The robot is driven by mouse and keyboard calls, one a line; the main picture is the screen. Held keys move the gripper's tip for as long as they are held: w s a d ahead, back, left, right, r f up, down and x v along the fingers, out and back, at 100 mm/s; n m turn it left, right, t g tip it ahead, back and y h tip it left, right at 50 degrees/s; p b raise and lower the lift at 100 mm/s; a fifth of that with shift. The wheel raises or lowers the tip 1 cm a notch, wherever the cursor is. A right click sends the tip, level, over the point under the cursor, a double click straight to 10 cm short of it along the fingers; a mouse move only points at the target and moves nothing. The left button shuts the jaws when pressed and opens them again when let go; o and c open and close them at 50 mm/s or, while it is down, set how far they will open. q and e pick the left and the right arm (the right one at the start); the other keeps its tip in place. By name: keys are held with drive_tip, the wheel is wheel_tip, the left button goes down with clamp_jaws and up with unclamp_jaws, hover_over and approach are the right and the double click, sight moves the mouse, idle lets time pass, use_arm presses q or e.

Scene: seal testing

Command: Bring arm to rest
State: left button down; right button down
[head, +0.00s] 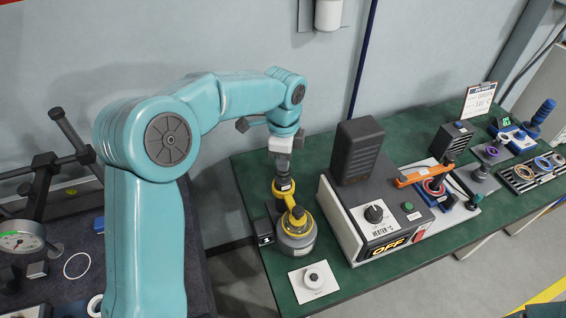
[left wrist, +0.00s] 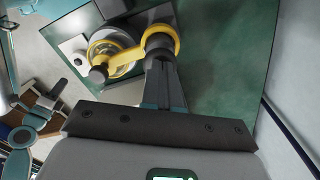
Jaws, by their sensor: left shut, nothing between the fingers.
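My left arm comes in from the left in the head view and bends down over the green bench. My left gripper (head: 283,178) points downward and is shut, with nothing held. In the left wrist view the shut fingers (left wrist: 160,68) lie in front of the yellow ring (left wrist: 163,38) at the end of that yellow arm. I cannot tell whether they touch it. My right gripper is not in view.
A heater box (head: 378,222) reading OFF stands right of the device on the green bench (head: 345,290). A white plate with a small knob (head: 314,281) lies in front. A dark bench with a gauge (head: 20,241) is at left. The wall is behind.

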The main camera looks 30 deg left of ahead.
use_arm(q)
drive_tip(key=shift+r+p, duration=0.85)
drive_tip(key=shift+r, duration=0.4)
drive_tip(key=shift+f, duration=0.1)
drive_tip(key=shift+f+b, duration=1.25)
drive_tip(key=shift+f, duration=0.6)
wheel_tip(320, 180, up, 4)
drive_tip(key=p, duration=0.3)
drive_tip(key=shift+f, duration=0.25)
